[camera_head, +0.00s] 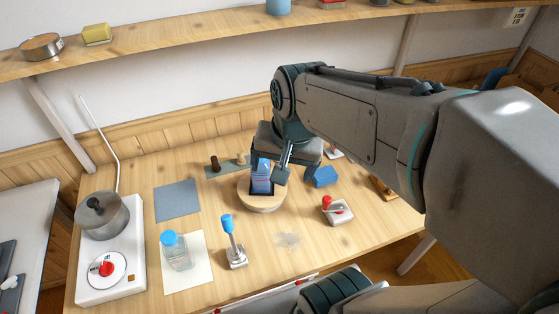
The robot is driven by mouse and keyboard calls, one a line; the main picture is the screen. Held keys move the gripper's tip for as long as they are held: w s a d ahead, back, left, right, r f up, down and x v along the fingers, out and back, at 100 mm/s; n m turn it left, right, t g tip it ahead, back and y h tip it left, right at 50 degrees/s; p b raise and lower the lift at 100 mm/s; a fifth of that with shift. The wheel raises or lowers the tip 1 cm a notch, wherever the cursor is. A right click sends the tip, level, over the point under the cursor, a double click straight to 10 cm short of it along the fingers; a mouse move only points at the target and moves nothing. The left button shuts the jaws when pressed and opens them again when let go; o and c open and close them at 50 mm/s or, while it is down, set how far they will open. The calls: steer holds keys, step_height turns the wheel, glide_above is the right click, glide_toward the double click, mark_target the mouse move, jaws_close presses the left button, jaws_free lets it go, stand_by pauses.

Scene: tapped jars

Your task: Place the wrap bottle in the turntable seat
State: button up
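A blue bottle-like object (261,184), which looks like the wrap bottle, stands upright at the dark seat in the middle of the round wooden turntable (262,206). My gripper (268,172) reaches down over the turntable, with its fingers around or close beside the blue object. The gripper's body and a finger hide part of the object. Whether the fingers press on it, and whether it rests fully in the seat, I cannot tell.
A clear jar with a blue cap (178,252) stands on a white sheet at front left. A blue-knobbed lever (235,246) and a red-handled device (337,210) stand in front of the turntable. A blue block (325,177) lies right. A pot (103,215) stands left.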

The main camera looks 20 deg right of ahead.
steer(key=s+n, duration=0.1)
steer(key=n, duration=0.1)
steer(key=s+n, duration=0.1)
steer(key=n, duration=0.1)
steer(key=s+n, duration=0.1)
steer(key=shift+s+f+n+t+h, duration=0.3)
steer(key=shift+n, duration=0.1)
